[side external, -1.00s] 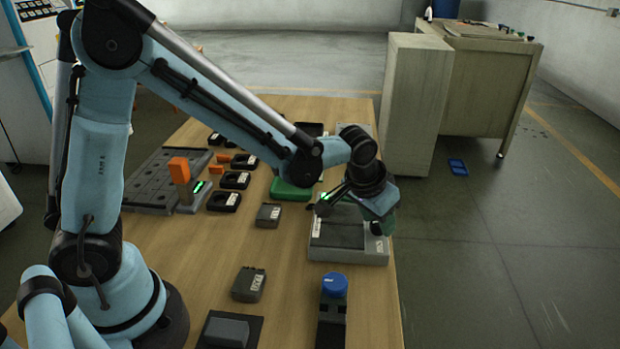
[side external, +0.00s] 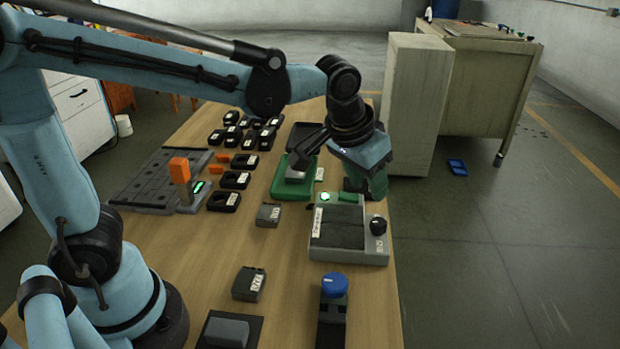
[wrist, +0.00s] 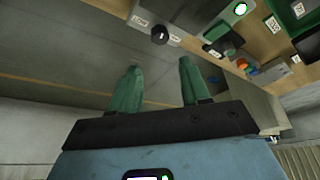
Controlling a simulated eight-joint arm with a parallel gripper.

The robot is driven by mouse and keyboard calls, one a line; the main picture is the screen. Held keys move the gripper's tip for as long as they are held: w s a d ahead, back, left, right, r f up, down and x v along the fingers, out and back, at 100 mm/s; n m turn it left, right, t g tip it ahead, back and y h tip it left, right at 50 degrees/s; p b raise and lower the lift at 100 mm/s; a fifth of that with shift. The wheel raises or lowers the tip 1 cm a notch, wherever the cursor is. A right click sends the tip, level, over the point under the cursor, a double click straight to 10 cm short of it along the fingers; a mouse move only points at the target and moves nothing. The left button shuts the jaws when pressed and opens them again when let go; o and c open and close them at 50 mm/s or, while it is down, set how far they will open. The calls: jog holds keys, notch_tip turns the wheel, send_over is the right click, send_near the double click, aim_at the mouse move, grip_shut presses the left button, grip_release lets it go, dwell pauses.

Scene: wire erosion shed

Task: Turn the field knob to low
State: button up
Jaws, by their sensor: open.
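A grey box (side external: 349,256) with a dark top stands at the table's right edge. A black knob (side external: 378,225) sits on its right side, with a small label in front of it. The knob's setting is too small to read. In the wrist view the black knob (wrist: 159,35) shows at the top middle, beyond my fingertips. My gripper (side external: 366,190), with green fingers, is behind the box at the table's right edge, apart from the knob. In the wrist view my gripper (wrist: 160,68) is open, with nothing between its fingers.
A black unit with a blue knob (side external: 334,285) stands in front of the box. A green tray (side external: 291,187) is behind it to the left. A grey slotted plate (side external: 152,180) and several black holders (side external: 235,180) lie left. A tall cabinet (side external: 413,105) stands beyond the table.

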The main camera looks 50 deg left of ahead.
aim_at(378, 221)
jog(key=shift+o, duration=0.5)
jog(key=shift+r, duration=0.1)
jog(key=shift+o, duration=0.9)
jog(key=shift+a, duration=0.1)
jog(key=w+f+m+h, duration=0.1)
jog(key=f+m, duration=0.1)
jog(key=f, duration=0.1)
jog(key=w+f+m, duration=0.2)
jog(key=f+m, duration=0.1)
jog(key=f, duration=0.1)
jog(key=w+f+m+g+h, duration=0.1)
jog(key=f+m, duration=0.1)
jog(key=f, duration=0.2)
jog(key=shift+w+f+h, duration=0.1)
jog(key=shift+w+h, duration=0.2)
jog(key=shift+c, duration=0.3)
jog(key=c, duration=1)
